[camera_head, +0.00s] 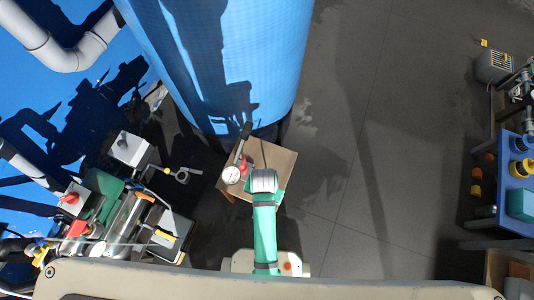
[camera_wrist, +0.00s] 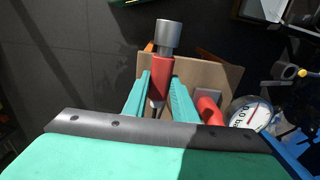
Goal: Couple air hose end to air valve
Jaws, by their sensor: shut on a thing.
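My gripper (camera_wrist: 160,82) has its two green fingers closed on a red sleeve with a grey cylindrical tip, which looks like the air hose end (camera_wrist: 161,72). The tip points away from the fingers, over a brown board. Right of the fingers is a red fitting with a grey block, probably the air valve (camera_wrist: 209,108), beside a round gauge (camera_wrist: 250,114). The hose end and this fitting appear apart.
The brown board (camera_head: 275,157) lies at the foot of a large blue tank (camera_head: 225,60). Equipment with a white box (camera_head: 130,148) crowds the left. A blue-topped table (camera_head: 518,170) stands far right. The grey floor between board and table is clear.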

